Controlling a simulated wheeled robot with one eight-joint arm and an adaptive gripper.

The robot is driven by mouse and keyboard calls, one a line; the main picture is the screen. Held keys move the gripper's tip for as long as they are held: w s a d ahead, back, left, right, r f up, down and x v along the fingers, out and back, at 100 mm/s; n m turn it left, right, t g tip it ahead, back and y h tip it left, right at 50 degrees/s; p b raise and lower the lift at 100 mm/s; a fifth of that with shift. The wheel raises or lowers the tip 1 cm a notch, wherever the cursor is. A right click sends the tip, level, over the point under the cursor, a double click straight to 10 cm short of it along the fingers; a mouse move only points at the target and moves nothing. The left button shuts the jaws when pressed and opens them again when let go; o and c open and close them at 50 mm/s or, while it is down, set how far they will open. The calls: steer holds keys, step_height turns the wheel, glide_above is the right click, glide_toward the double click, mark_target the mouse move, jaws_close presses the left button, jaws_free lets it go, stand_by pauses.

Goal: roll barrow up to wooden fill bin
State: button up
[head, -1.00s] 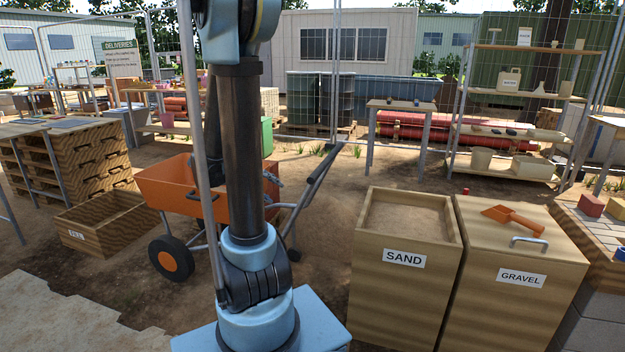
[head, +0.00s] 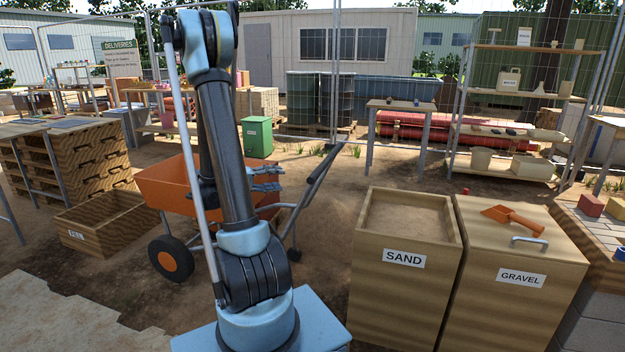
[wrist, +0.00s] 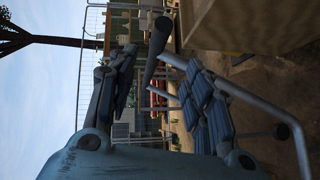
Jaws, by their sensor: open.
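The orange barrow (head: 165,187) stands on the dirt with its black wheel (head: 171,258) toward the front, partly hidden by my arm. Its grey handle rises to the right and ends in a dark grip (head: 322,162). The low wooden fill bin (head: 75,238), marked FILL, lies just left of the barrow, apart from its wheel. My gripper (head: 266,178) is open over the barrow's right end, left of the dark grip. In the wrist view the fingers of my gripper (wrist: 163,88) are spread, and a dark grip (wrist: 158,42) shows between them; contact cannot be told.
Wooden sand (head: 403,258) and gravel (head: 520,275) bins stand at the right, an orange scoop (head: 513,220) on the gravel lid. A green bin (head: 257,137) stands behind the barrow. Stacked pallets (head: 85,160) are at the left. Dirt between the barrow and sand bin is clear.

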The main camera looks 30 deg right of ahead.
mark_target(314, 176)
steer(key=d, duration=0.5)
steer(key=d+f, duration=0.1)
steer(key=d, duration=0.5)
steer(key=s+d+f, duration=0.1)
steer(key=d, duration=0.4)
steer(key=shift+s+d+f, duration=0.1)
steer(key=shift+d+f, duration=0.05)
steer(key=shift+c, duration=0.5)
jaws_close()
